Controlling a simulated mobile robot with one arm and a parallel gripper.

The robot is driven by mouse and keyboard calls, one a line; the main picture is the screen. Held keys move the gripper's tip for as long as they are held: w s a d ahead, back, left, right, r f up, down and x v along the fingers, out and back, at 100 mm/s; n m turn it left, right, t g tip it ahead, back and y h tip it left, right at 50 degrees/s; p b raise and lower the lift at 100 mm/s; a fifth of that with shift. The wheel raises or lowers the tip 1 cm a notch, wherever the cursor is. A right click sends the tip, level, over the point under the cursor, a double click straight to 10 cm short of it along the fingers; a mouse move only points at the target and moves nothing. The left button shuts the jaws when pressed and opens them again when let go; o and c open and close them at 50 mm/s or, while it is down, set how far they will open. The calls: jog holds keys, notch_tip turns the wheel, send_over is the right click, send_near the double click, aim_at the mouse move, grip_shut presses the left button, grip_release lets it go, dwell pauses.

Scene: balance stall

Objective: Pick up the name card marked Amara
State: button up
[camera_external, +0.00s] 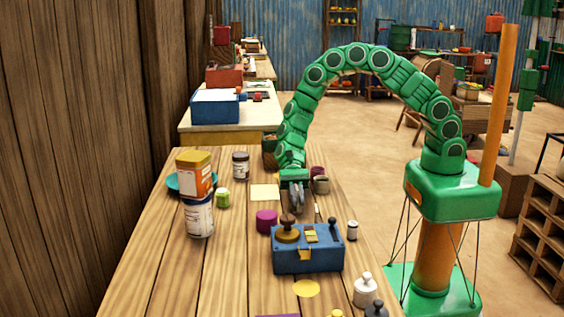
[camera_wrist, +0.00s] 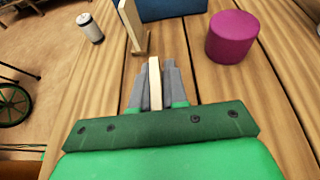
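My gripper (camera_external: 296,200) reaches down over the wooden table. In the wrist view, its grey fingers (camera_wrist: 155,80) are close on both sides of a thin cream card (camera_wrist: 155,85), seen nearly edge-on, and appear shut on it. Its face is turned away, so I cannot read the name Amara or any other. A second thin cream card (camera_wrist: 132,27) stands upright just beyond the fingertips, to the left; its writing cannot be read either. It shows in the external view as a thin strip (camera_external: 317,210) to the right of the gripper.
A blue box (camera_external: 307,260) with knobs stands in front of the gripper. A purple cylinder (camera_external: 266,220) is to the left, with a flat cream sheet (camera_external: 265,192) behind it. A small white jar (camera_external: 352,230) is at right. Stacked tins (camera_external: 197,200) stand near the wall.

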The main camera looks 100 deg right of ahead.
grip_shut()
